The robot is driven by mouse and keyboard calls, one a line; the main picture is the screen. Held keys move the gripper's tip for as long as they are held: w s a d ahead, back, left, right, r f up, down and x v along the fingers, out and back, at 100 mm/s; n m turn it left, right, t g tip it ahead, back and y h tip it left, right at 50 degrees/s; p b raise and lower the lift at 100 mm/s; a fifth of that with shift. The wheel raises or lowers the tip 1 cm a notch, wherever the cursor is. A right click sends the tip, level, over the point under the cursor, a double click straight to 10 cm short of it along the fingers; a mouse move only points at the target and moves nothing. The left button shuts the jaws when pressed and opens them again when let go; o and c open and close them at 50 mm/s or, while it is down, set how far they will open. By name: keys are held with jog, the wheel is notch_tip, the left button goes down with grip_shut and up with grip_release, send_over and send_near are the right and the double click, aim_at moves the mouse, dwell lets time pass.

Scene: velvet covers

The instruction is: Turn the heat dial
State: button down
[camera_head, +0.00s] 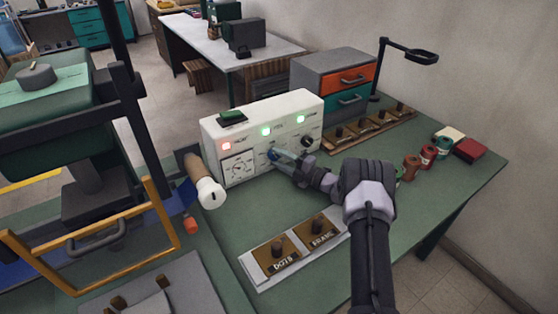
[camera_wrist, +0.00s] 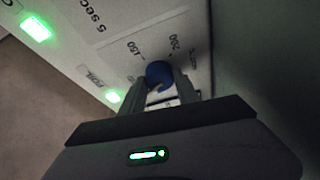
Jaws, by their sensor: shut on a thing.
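The heat dial is a blue knob (camera_wrist: 159,74) on the front of a white control box. The wrist view shows printed scale marks, among them 150 and 200, around it. My gripper (camera_wrist: 172,88) is shut on the blue knob, its fingers on either side. In the head view my gripper (camera_head: 276,156) reaches the lower middle of the panel from the right. The fingers hide part of the knob and its pointer, so its exact setting cannot be told. The white control box (camera_head: 213,132) stands on the green bench with red and green lights lit.
A black knob (camera_head: 307,141) is on the panel's right side. A plate with brass dies (camera_head: 258,262) lies in front of the box. A drawer unit (camera_head: 318,66) stands behind. Spools (camera_head: 428,154) sit at right, and a wooden-handled tool (camera_head: 208,190) is left of the box.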

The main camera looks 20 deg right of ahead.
aim_at(270, 144)
jog(key=shift+m, duration=0.3)
jog(key=c, duration=0.9)
grip_release()
notch_tip(270, 144, up, 4)
jog(key=p, duration=0.2)
jog(key=shift+r+p, duration=0.1)
jog(key=shift+p, duration=0.2)
jog(key=s+a+p, duration=0.3)
jog(key=s+p, duration=0.1)
jog(key=s, duration=1.1)
jog(key=shift+s+a+r+p, duration=0.15)
jog(key=shift+s+r+p, duration=0.15)
jog(key=shift+s+r, duration=0.1)
